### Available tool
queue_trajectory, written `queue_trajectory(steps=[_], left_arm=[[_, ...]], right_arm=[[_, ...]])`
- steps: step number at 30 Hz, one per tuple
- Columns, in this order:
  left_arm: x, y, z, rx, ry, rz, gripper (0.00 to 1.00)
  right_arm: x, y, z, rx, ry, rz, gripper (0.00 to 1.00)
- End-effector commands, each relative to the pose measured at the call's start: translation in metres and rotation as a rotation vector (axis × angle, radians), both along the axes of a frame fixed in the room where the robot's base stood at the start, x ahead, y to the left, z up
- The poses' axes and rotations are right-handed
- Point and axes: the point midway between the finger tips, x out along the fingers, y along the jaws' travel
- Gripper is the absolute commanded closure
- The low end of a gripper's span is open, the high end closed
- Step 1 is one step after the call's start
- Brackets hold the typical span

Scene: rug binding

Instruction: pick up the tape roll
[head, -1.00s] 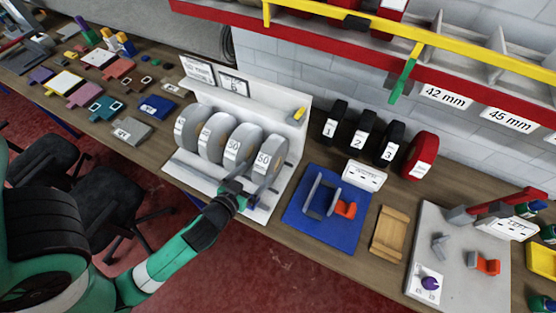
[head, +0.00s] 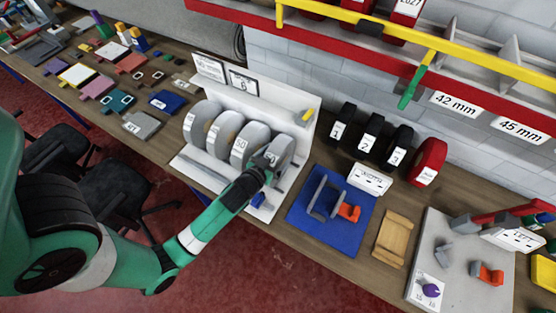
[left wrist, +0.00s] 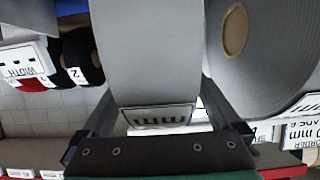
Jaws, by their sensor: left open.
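Several grey tape rolls stand upright in a row in a white rack (head: 308,130). The rightmost grey tape roll (head: 286,146) is partly covered by my left gripper (head: 268,160), which is at its front. In the left wrist view, the open fingers of my left gripper (left wrist: 160,105) lie on either side of a grey tape roll (left wrist: 160,50) with a white label. I cannot tell whether the fingers touch it. A neighbouring grey roll (left wrist: 275,55) with a tan core stands close beside it. My right gripper is not in view.
Black rolls (head: 370,132) and a red roll (head: 428,162) stand right of the rack. A blue mat (head: 338,235) with a grey holder lies in front of them, beside a wooden tray (head: 393,237). A red-edged shelf with a yellow rail hangs above.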

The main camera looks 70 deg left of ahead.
Motion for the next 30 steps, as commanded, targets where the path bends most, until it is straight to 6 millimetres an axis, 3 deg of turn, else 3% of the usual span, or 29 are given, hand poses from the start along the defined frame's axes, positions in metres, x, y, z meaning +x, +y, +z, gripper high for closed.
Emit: queue_trajectory(steps=[9, 25, 30], left_arm=[[0.0077, 0.0062, -0.0049, 0.0, 0.001, 0.0, 0.03], [0.0074, 0.006, -0.0046, 0.0, 0.001, 0.0, 0.98], [0.0074, 0.006, -0.0046, 0.0, 0.001, 0.0, 1.0]], right_arm=[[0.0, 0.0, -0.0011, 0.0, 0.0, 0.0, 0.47], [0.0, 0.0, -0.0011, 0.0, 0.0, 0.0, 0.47], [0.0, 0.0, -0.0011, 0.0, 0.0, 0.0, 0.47]])
